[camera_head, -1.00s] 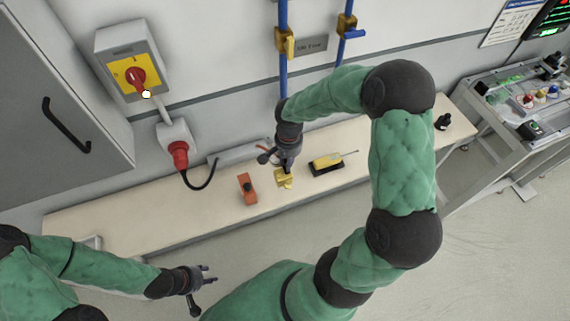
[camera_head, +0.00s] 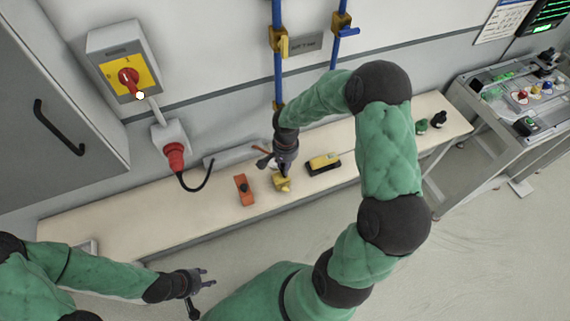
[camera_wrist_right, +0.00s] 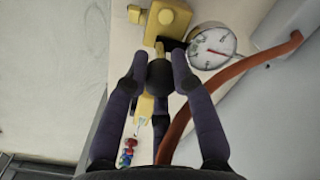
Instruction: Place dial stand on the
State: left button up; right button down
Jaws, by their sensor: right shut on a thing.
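The dial stand shows in the head view as a small yellow block (camera_head: 283,184) on the pale bench. In the right wrist view it has a yellow block (camera_wrist_right: 168,18), a dark round knob and a white dial (camera_wrist_right: 212,45) with a red needle. My right gripper (camera_head: 284,170) points down over the block. In the wrist view its fingers (camera_wrist_right: 160,75) close around the dark knob. Whether the block touches the bench is unclear. My left gripper (camera_head: 208,278) is open and empty in front of the bench.
On the bench (camera_head: 130,220), an orange block (camera_head: 244,190) stands left of the stand and a yellow-and-black tool (camera_head: 323,163) right. Small green (camera_head: 421,126) and black (camera_head: 438,119) items sit at the right end. A red plug with black cable (camera_head: 174,158) hangs behind.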

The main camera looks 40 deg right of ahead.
jog(key=c, duration=1.5)
grip_release()
jog(key=shift+f, duration=0.1)
jog(key=o, duration=0.5)
jog(key=shift+c, duration=0.2)
